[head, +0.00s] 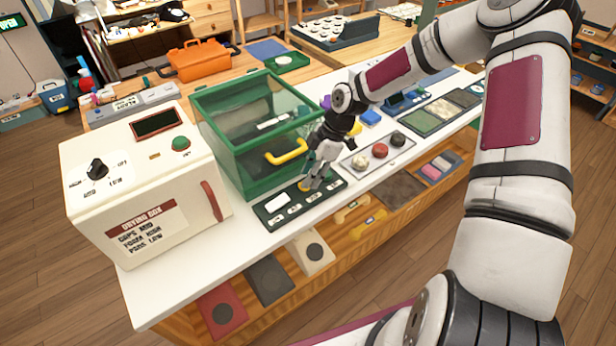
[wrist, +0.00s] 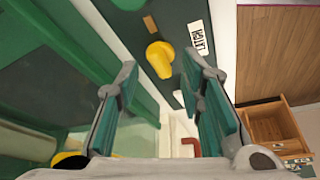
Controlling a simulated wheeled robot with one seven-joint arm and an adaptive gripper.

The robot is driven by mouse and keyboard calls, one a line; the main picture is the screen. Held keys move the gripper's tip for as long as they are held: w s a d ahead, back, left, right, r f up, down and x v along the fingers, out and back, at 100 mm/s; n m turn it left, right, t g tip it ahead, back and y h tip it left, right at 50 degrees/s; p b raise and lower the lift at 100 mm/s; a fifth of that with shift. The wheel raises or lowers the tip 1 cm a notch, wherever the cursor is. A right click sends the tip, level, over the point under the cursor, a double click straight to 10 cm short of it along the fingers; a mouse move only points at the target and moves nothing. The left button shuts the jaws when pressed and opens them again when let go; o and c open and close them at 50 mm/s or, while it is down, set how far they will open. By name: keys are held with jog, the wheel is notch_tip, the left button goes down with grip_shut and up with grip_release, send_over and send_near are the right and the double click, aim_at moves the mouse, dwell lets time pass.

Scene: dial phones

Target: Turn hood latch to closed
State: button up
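The hood (head: 255,130) is a green-framed clear box on the white counter, with a yellow handle (head: 287,152) on its front. The latch is a yellow knob (wrist: 160,58) on a dark green panel, beside a white label reading LATCH (wrist: 197,38). A small tan mark (wrist: 150,24) sits by the knob. In the head view a bit of the yellow latch (head: 303,186) shows under my gripper (head: 310,180). In the wrist view my gripper (wrist: 158,72) is open and empty, with a finger on each side of the knob's line of sight. I cannot tell whether the fingers touch it.
A cream drying box (head: 140,185) stands to the left of the hood. The control panel (head: 278,203) lies in front of the hood. An open wooden drawer (wrist: 270,130) shows in the wrist view.

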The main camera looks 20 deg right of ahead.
jog(key=shift+x, duration=0.85)
jog(key=shift+c, duration=0.2)
